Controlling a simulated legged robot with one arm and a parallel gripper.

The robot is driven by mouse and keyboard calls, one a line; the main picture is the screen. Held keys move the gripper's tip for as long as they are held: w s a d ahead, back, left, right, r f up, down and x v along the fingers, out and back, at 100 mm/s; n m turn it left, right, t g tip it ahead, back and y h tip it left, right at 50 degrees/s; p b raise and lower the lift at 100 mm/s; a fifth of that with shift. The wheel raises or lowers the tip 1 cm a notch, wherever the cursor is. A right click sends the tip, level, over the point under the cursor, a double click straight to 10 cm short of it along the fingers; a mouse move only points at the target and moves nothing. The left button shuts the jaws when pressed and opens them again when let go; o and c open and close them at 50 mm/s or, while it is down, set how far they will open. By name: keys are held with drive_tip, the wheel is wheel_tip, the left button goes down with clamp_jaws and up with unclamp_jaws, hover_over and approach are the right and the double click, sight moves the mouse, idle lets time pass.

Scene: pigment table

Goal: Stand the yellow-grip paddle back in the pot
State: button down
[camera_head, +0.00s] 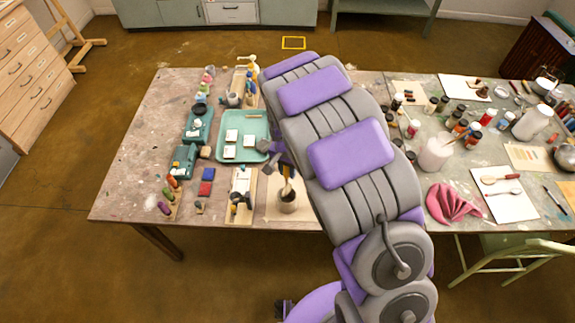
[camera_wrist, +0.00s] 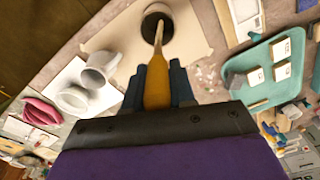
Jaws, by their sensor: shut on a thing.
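My gripper (camera_wrist: 158,82) is shut on the yellow grip of the paddle (camera_wrist: 157,90) in the wrist view. The paddle's thin pale shaft points away from my gripper toward the dark round pot (camera_wrist: 152,9). The shaft's far end overlaps the pot's mouth; whether it is inside cannot be told. In the head view the pot (camera_head: 288,203) stands upright on a pale sheet near the table's front edge. My gripper (camera_head: 281,156) is above and behind it, partly hidden by my arm, with a bit of yellow paddle (camera_head: 287,171) showing above the pot.
A teal tray (camera_head: 230,155) with white tiles lies to the left and behind. A board with a small grey device (camera_head: 241,185) lies just left of the pot.

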drive_tip(key=shift+f+b, duration=0.35)
drive_tip(key=shift+f, duration=2.25)
drive_tip(key=c, duration=0.9)
unclamp_jaws()
drive_tip(key=shift+o, duration=0.2)
drive_tip(key=shift+r, duration=0.1)
wheel_tip(320, 180, up, 17)
drive_tip(key=shift+s+a+r+p, duration=0.1)
drive_tip(key=shift+a+p, duration=0.05)
drive_tip(key=shift+p, duration=0.8)
